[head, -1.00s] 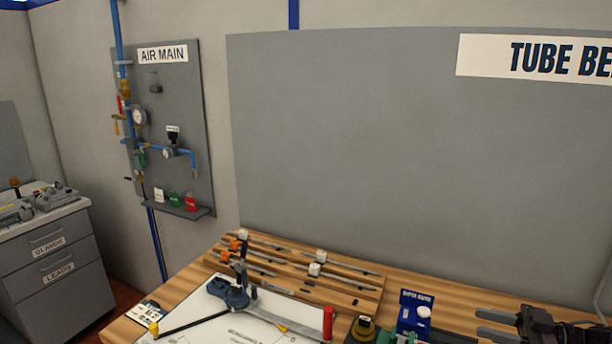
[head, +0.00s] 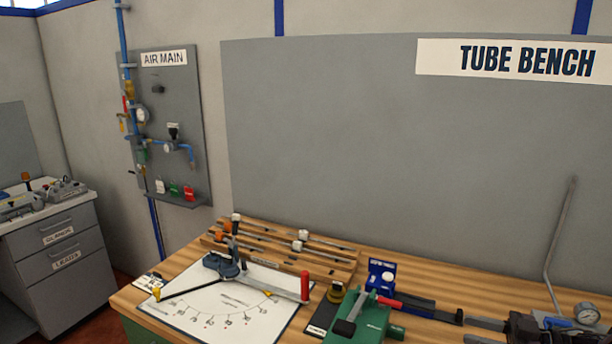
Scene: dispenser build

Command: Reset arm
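On the bench, a tube bender with a dark blue pivot (head: 222,266) stands on a white board marked with an angle scale (head: 215,315). Its grey arm (head: 270,284) runs right from the pivot and ends in an upright red handle (head: 305,286). A black bar with a yellow tip (head: 190,287) reaches left from the pivot. My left gripper is out of view.
A wooden rack with rods (head: 335,262) lies behind the board. A green device (head: 362,320), a blue holder (head: 382,274) and a red-and-black tool (head: 410,304) stand between board and gripper. A gauge (head: 586,314) and a grey tube (head: 556,250) are at right.

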